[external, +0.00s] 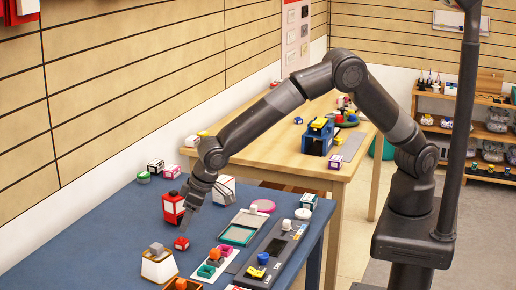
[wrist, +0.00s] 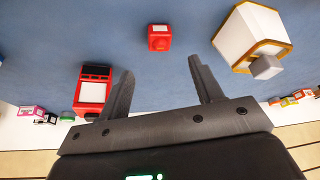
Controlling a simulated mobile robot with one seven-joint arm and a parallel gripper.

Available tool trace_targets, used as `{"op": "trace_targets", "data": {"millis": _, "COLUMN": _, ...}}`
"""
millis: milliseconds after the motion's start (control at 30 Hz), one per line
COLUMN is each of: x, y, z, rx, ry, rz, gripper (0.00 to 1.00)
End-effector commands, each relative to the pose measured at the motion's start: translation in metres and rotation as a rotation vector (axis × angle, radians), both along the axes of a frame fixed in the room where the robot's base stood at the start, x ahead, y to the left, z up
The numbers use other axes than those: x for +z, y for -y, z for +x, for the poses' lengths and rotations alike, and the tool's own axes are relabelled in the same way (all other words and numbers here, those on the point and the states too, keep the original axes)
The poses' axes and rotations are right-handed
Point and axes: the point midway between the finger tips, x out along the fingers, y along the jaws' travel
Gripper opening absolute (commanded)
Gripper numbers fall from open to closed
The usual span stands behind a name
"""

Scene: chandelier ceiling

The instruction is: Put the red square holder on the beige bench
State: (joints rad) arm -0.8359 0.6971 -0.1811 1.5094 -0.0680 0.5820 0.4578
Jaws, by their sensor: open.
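A small red square holder (external: 181,243) with a round raised top sits on the blue table. In the wrist view the red holder (wrist: 159,38) lies ahead of the gap between my fingertips, apart from both. My gripper (external: 187,222) is open and empty, pointing down just above and behind the holder in the external view. Both fingers of my gripper (wrist: 161,72) show apart in the wrist view. The beige bench (external: 285,140) is the light wooden table behind the blue one, with its top partly hidden by my arm.
A taller red box with a white panel (external: 172,207) stands close beside my gripper; it also shows in the wrist view (wrist: 93,92). A white and gold lantern-like object (external: 159,266) stands in front. A blue and yellow toy (external: 318,137) occupies part of the bench.

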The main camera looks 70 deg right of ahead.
Motion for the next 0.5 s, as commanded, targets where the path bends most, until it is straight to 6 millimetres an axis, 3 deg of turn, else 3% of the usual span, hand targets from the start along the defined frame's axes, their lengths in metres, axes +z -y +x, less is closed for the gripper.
{"op": "trace_targets", "data": {"millis": 267, "x": -0.023, "y": -0.003, "z": 0.008, "rx": 0.0, "ry": 0.0, "rz": 0.0, "gripper": 0.6}}
{"op": "trace_targets", "data": {"millis": 500, "x": -0.056, "y": -0.007, "z": 0.018, "rx": -0.002, "ry": -0.001, "rz": 0.0, "gripper": 0.6}}
